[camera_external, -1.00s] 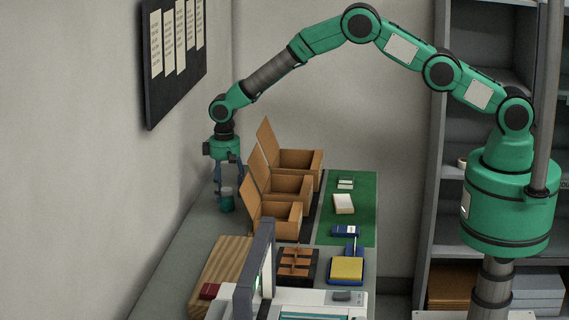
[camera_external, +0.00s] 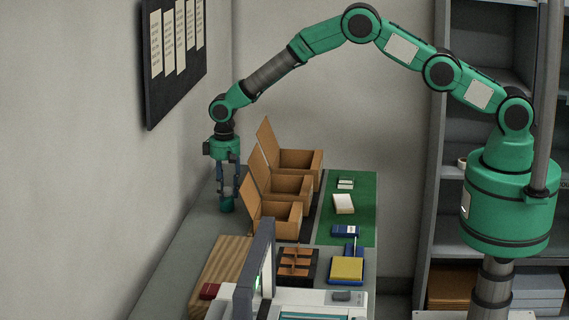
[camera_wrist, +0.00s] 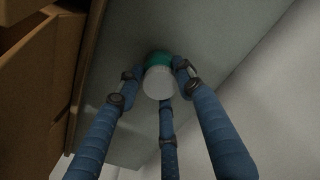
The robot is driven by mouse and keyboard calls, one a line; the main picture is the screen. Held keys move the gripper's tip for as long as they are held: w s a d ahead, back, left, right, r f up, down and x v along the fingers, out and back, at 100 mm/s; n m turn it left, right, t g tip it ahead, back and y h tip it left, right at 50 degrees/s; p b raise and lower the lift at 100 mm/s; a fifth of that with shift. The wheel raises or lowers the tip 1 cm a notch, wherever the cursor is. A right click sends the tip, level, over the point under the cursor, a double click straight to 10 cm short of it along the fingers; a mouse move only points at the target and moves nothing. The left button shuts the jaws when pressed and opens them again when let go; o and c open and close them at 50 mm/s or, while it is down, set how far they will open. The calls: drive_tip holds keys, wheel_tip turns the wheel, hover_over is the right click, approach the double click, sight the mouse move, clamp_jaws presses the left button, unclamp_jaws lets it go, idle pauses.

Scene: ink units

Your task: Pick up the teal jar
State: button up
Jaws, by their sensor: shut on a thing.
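The teal jar (camera_external: 227,204) stands on the grey counter, left of the brown boxes. In the wrist view the teal jar (camera_wrist: 158,60) shows a pale rounded top with teal behind it. My gripper (camera_external: 227,194) points down over the jar from above. In the wrist view the blue fingers of my gripper (camera_wrist: 160,76) are closed around the jar's sides. The fingers hide part of the jar in the outside view.
Several open brown boxes (camera_external: 289,189) with raised lids stand just right of the jar. A green mat (camera_external: 360,210) lies beyond them. The wall is close on the left. A wooden board (camera_external: 220,265) lies nearer the camera.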

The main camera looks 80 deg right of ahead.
sight(231, 186)
drive_tip(key=shift+r, duration=0.55)
clamp_jaws()
wheel_tip(231, 186, up, 9)
drive_tip(key=shift+f, duration=0.1)
